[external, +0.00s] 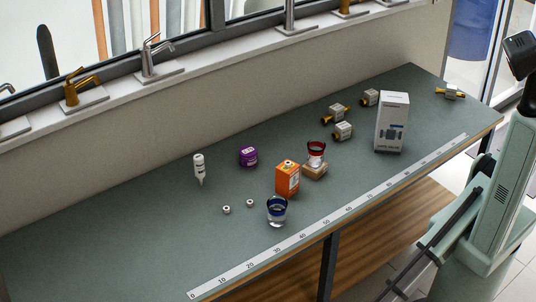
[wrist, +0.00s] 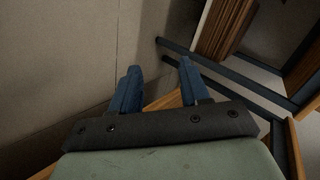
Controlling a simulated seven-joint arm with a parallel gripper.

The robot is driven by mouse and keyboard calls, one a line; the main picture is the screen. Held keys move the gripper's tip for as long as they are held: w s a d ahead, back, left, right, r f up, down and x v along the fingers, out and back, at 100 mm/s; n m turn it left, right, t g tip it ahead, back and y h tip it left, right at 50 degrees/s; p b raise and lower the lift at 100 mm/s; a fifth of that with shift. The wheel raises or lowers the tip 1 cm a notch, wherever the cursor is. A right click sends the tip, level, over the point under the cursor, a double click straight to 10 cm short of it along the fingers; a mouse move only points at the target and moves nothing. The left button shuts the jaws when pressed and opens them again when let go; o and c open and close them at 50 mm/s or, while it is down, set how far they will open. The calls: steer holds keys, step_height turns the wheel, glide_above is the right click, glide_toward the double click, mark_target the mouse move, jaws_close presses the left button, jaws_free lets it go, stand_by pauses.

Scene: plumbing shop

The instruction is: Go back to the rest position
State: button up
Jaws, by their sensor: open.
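My gripper (wrist: 157,92) shows in the wrist view with its two blue fingers apart and nothing between them. Beyond the fingers are a plain wall, a wooden edge and dark metal bars. In the external view my arm stands at the right edge, by the end of the workbench (external: 120,250). My gripper's fingers cannot be made out there. No object is seen in contact with my gripper.
A ruler strip (external: 250,267) runs along the front. The bench's left part is clear.

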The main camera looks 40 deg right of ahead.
steer(key=w+d+f+m+t+h, duration=0.1)
steer(key=w+d+f+m, duration=0.25)
steer(key=d, duration=0.35)
steer(key=w+d+f+m, duration=0.3)
steer(key=d+f+m, duration=0.1)
steer(key=d+f, duration=0.15)
steer(key=w+d+r+m+h, duration=0.1)
steer(key=w+d, duration=0.7)
steer(key=d, duration=0.4)
steer(key=w+d+r+m+h, duration=0.1)
steer(key=w+d+r+m, duration=0.1)
steer(key=w+d, duration=0.85)
steer(key=s+d+r+n+g+h, duration=0.1)
steer(key=s+d+g+h, duration=0.1)
steer(key=d, duration=1.1)
steer(key=s+d+r+n+g+h, duration=0.1)
steer(key=s+d+n+g+h, duration=0.1)
steer(key=d, duration=1.2)
steer(key=s+d+r+n+g+h, duration=0.2)
steer(key=d, duration=1.1)
steer(key=shift+s+d+g+h, duration=0.35)
steer(key=shift+s+g+h, duration=0.05)
